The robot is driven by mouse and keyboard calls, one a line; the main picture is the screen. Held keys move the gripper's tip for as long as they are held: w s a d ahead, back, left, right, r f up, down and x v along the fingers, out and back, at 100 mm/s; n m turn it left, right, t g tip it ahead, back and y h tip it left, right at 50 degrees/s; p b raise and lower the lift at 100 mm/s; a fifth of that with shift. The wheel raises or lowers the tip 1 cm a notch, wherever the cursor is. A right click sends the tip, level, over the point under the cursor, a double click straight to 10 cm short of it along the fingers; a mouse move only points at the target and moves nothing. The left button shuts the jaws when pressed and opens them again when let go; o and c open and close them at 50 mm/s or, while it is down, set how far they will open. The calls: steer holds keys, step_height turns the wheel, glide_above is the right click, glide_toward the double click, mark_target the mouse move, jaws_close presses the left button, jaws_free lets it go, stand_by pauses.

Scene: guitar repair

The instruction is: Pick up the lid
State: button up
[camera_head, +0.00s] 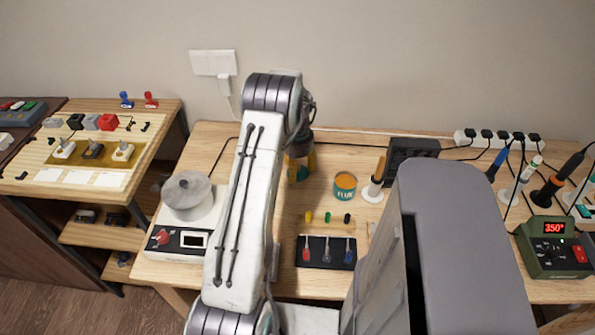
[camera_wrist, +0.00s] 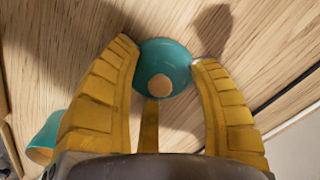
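The lid (camera_wrist: 176,60) is a round teal disc with a tan knob. In the wrist view it sits between the two yellow fingertips of my gripper (camera_wrist: 163,55), and both fingers meet its edges. I cannot tell whether it is clear of the wood. In the head view my gripper (camera_head: 300,165) is pointed down over the table, partly behind my arm, and the lid is not clearly made out there. The open flux can (camera_head: 345,186), teal and orange, stands just right of my gripper. Its teal side shows at the lower left of the wrist view (camera_wrist: 44,138).
A white-based holder (camera_head: 372,190) stands right of the can. Small coloured pieces and a black tool mat (camera_head: 327,262) lie in front. A round pot (camera_head: 187,195) on a white device is to the left. A green 350° station (camera_head: 553,250) is far right.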

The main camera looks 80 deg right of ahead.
steer(key=c, duration=0.6)
steer(key=shift+a, duration=0.1)
